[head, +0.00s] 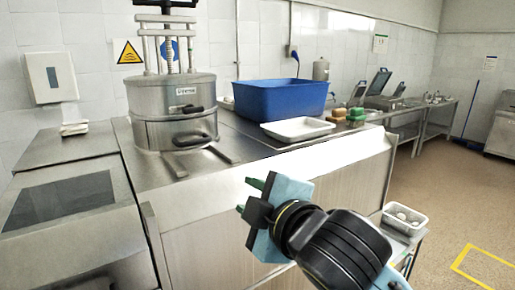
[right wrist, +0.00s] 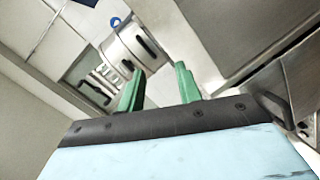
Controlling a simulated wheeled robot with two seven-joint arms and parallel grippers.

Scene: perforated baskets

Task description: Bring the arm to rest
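My right gripper (head: 250,196) is in the middle of the head view, in front of the steel counter. Its arm comes in from the lower right. In the right wrist view its two green fingers (right wrist: 158,88) stand apart with nothing between them. My left gripper is not in the head view.
The steel counter (head: 235,178) carries a steel press (head: 172,100), a blue basket (head: 280,98) and a white tray (head: 297,129). Green and yellow items (head: 346,115) sit further right. A small container (head: 404,217) stands low at right. The floor at right is clear.

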